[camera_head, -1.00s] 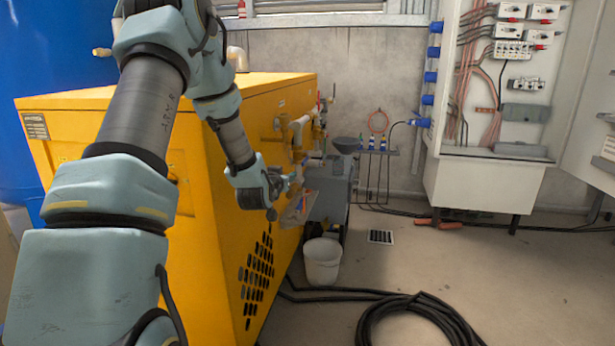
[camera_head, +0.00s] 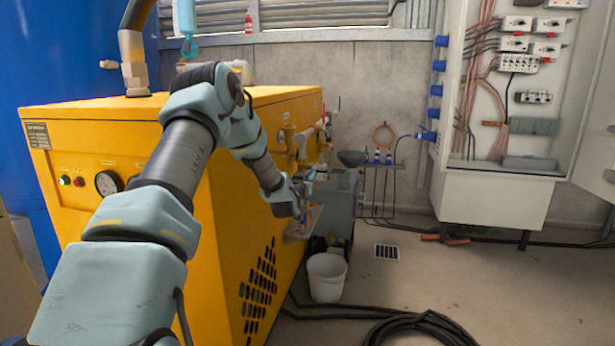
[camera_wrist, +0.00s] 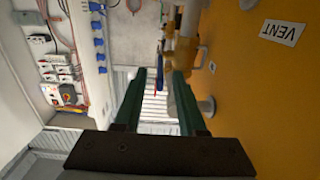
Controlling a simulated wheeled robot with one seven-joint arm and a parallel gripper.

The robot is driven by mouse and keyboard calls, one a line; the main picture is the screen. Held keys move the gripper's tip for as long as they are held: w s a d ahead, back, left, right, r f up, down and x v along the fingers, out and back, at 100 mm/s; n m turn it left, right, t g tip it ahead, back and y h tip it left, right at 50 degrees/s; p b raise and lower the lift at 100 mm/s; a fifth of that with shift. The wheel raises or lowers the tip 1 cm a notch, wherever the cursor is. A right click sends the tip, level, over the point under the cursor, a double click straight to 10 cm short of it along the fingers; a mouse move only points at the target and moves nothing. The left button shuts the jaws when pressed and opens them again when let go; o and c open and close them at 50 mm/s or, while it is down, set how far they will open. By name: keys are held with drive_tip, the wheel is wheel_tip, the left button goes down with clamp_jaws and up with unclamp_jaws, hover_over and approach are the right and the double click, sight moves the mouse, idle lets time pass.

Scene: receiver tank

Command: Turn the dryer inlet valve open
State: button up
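The yellow dryer cabinet (camera_head: 120,130) fills the left of the head view. Pipe fittings and valves (camera_head: 303,140) stand out from its right side. I cannot tell which is the inlet valve. In the wrist view, yellowish fittings (camera_wrist: 186,48) lie beyond the fingertips, with a thin blue handle (camera_wrist: 160,58) and a small red part near them. A grey round knob (camera_wrist: 207,104) is right of the fingers. My gripper (camera_wrist: 160,80) is open, its two dark green fingers apart with nothing held. In the head view, my gripper (camera_head: 303,193) is beside the cabinet, below the fittings, partly hidden by my wrist.
A white bucket (camera_head: 326,278) and a coiled black hose (camera_head: 425,328) are on the floor. An open electrical cabinet (camera_head: 490,195) is at right. A VENT label (camera_wrist: 282,31) is on the yellow panel.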

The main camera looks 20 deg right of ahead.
drive_tip(key=shift+w+d, duration=0.1)
drive_tip(key=shift+w, duration=0.05)
clamp_jaws()
idle(1.4)
